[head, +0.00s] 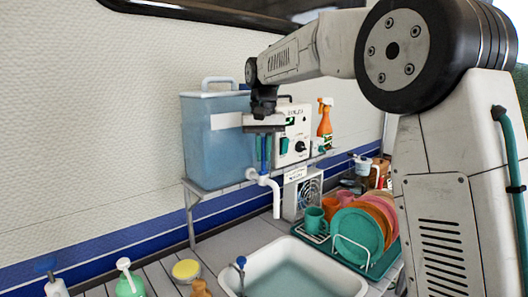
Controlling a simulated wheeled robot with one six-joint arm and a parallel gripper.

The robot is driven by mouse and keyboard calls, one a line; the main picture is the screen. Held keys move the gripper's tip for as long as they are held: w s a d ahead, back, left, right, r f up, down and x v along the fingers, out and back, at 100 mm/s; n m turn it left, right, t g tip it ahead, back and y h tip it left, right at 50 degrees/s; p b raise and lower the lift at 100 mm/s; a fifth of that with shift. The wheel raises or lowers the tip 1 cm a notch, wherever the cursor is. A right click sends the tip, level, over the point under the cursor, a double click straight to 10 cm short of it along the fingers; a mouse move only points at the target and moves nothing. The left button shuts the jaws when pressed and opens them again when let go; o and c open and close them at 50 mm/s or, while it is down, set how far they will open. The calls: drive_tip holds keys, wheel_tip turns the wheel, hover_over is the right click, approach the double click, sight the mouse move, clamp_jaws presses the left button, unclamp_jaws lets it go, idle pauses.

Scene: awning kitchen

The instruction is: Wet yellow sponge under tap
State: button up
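A rounded yellow-topped item (186,270) sits on the counter left of the sink; I cannot be sure whether it is the yellow sponge. The white tap (276,196) hangs from the shelf beside the blue water tank, its spout bent down above the back of the sink. My gripper (264,148) points down just above the tap, well away from the yellow item. Its fingers are small and overlap the tap's upper parts in the picture, so their opening is unclear. I see no sponge at the gripper.
The white sink (345,281) is at the bottom centre. A rack of coloured plates (356,232) and cups stands right of it. The blue tank (215,145), white control box (291,128) and orange spray bottle (325,124) stand on the shelf. Bottles (130,282) stand front left.

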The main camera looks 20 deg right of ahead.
drive_tip(key=shift+s+d+t+y, duration=0.2)
drive_tip(key=shift+s+t+y, duration=0.4)
drive_tip(key=shift+t, duration=0.5)
clamp_jaws()
drive_tip(key=o, duration=0.7)
unclamp_jaws()
drive_tip(key=v, duration=0.7)
drive_tip(key=shift+s+r, duration=0.15)
drive_tip(key=shift+r, duration=0.2)
